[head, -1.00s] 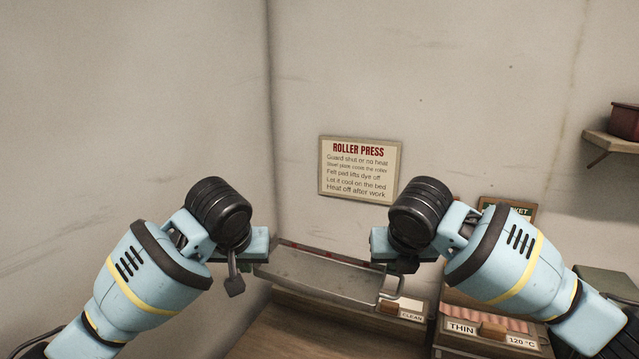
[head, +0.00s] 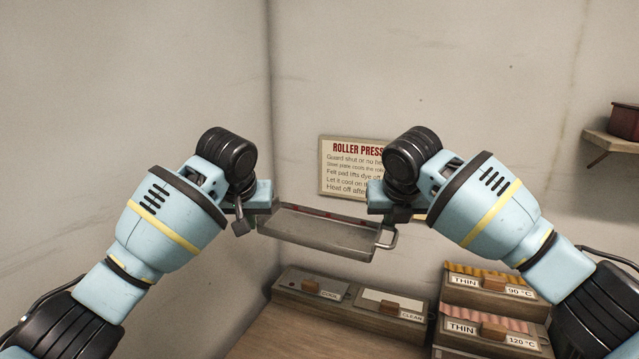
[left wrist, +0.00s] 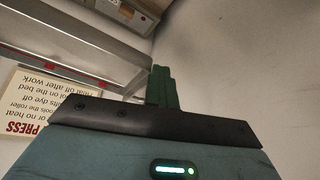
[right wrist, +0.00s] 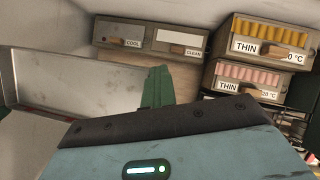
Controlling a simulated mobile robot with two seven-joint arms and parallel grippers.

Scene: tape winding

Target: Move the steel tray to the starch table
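The steel tray (head: 318,234), a shallow grey metal tray with a wire handle at its right end, hangs in the air between my two grippers. My left gripper (head: 264,208) is at its left end and my right gripper (head: 380,208) at its right end. Both seem shut on the tray's ends, though the grip points are hidden behind the gripper bodies. The tray also shows in the left wrist view (left wrist: 85,45) and in the right wrist view (right wrist: 75,85). I cannot make out a starch table.
Below the tray is a wooden surface (head: 300,335) with drawer boxes labelled COOL and CLEAN (head: 350,303). Boxes labelled THIN (head: 490,330) stand to the right. A roller press sign (head: 345,172) hangs on the wall behind. A wall shelf (head: 612,143) is at the far right.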

